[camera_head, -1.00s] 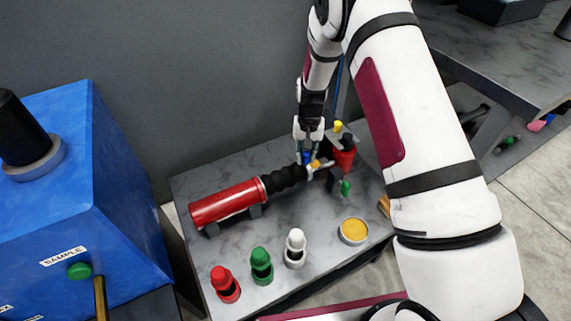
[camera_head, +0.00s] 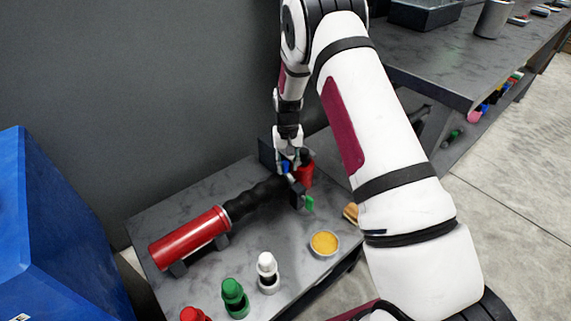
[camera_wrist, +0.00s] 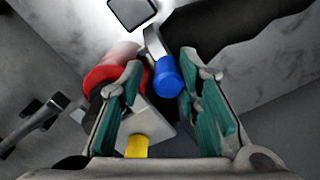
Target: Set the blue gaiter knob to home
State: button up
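The blue gaiter knob (camera_wrist: 167,77) is a short blue cylinder on a grey metal piece. It also shows small in the head view (camera_head: 286,166), partly hidden by my gripper (camera_head: 290,160). In the wrist view my gripper (camera_wrist: 162,66) is open, with its teal-padded fingers on either side of the knob. The knob is nearer the right finger, with a gap on the left; I cannot tell whether it touches. The black gaiter (camera_head: 256,202) runs from a red cylinder (camera_head: 188,237) towards the gripper. No home mark can be made out.
A red part (camera_wrist: 112,67) and a yellow knob (camera_wrist: 137,146) are close to the left finger. A green knob (camera_head: 309,203) is near the gripper. White (camera_head: 267,266), green (camera_head: 233,292) and red (camera_head: 194,315) knobs stand at the front, beside a yellow-filled dish (camera_head: 324,242).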

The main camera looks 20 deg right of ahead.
jog(key=shift+w+a, duration=0.2)
